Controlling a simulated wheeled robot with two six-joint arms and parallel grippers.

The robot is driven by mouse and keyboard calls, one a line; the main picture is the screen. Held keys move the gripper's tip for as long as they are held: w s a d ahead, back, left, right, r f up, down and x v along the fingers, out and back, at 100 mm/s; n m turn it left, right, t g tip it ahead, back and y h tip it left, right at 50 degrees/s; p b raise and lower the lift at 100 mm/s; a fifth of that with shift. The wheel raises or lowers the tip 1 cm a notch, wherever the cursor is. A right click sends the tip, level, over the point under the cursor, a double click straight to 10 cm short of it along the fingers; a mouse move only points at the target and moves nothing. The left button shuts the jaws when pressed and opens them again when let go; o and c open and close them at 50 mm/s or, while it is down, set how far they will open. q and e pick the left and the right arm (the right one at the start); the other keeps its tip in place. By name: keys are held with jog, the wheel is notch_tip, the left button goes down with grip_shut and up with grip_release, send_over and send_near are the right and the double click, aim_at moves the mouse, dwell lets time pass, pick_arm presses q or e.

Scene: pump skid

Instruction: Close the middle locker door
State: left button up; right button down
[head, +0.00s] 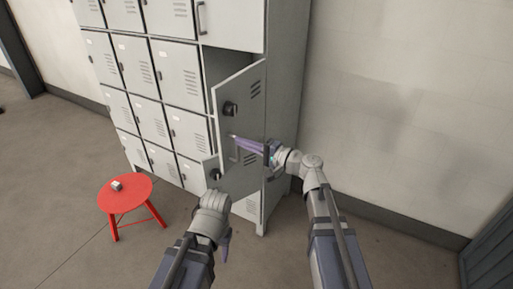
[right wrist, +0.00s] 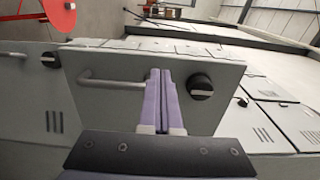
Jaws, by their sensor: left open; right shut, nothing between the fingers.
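The middle locker door (head: 243,88) is the grey door in the right column, standing open with the dark inside showing at its upper left. It has vent slots, a black knob (head: 230,108) and a bar handle. The right wrist view shows the door face (right wrist: 222,118), handle (right wrist: 108,80) and knob (right wrist: 200,86). My right gripper (head: 234,137) is shut and empty, its fingertips (right wrist: 160,74) at the door face between handle and knob; whether they touch is unclear. My left gripper (head: 225,246) is open and empty, low in front of the lockers.
A lower door (head: 211,171) with a black knob also stands ajar beneath the middle one. The upper door (head: 236,22) and the left locker columns are shut. A red stool (head: 126,196) with a small object stands at left. The right wall is bare.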

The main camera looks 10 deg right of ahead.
aim_at(221, 134)
jog(key=x, duration=0.5)
jog(key=shift+w+a, duration=0.15)
jog(key=shift+a, duration=0.1)
